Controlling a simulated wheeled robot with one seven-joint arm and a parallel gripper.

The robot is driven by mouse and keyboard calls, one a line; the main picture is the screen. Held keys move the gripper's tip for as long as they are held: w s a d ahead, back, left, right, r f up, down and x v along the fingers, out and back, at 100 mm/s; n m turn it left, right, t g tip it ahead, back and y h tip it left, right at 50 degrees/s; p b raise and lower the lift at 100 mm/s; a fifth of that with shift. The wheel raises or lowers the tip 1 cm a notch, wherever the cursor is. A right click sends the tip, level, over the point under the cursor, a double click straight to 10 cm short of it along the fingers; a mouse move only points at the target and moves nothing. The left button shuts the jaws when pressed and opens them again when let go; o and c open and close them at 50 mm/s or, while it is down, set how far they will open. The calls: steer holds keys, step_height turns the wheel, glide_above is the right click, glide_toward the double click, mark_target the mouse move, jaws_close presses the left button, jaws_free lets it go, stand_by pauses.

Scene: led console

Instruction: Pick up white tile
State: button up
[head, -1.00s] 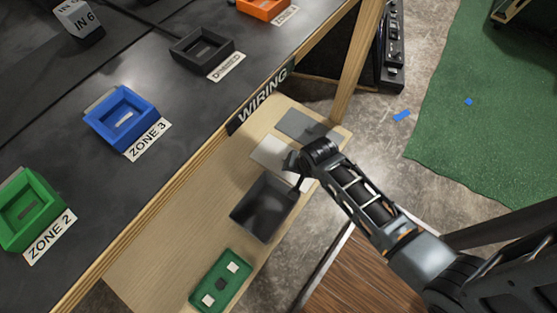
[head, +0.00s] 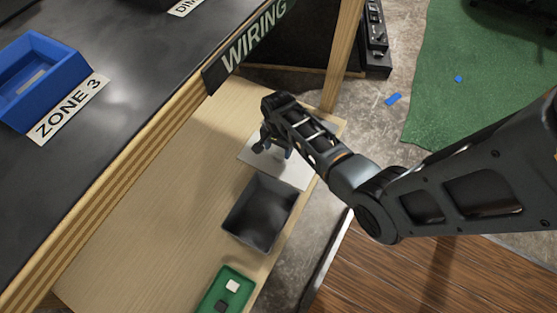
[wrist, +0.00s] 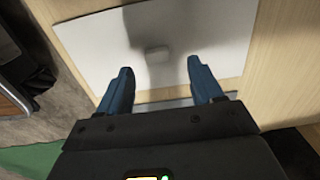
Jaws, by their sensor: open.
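Another small white tile (head: 233,285) sits in a green tray (head: 246,291) beside a dark one.
A dark open bin (head: 238,232) stands close to the mat on the wooden shelf (head: 160,210). The black console top with a blue box (head: 40,85) and the WIRING sign (head: 245,45) rises on the left. The shelf left of the bin is clear.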

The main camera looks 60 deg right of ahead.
mark_target(279, 156)
step_height(279, 156, down, 4)
steer(key=shift+s+a+r+b, duration=0.1)
steer(key=shift+s+b, duration=0.05)
steer(key=shift+b, duration=0.85)
jaws_close()
steer(key=shift+r, duration=0.15)
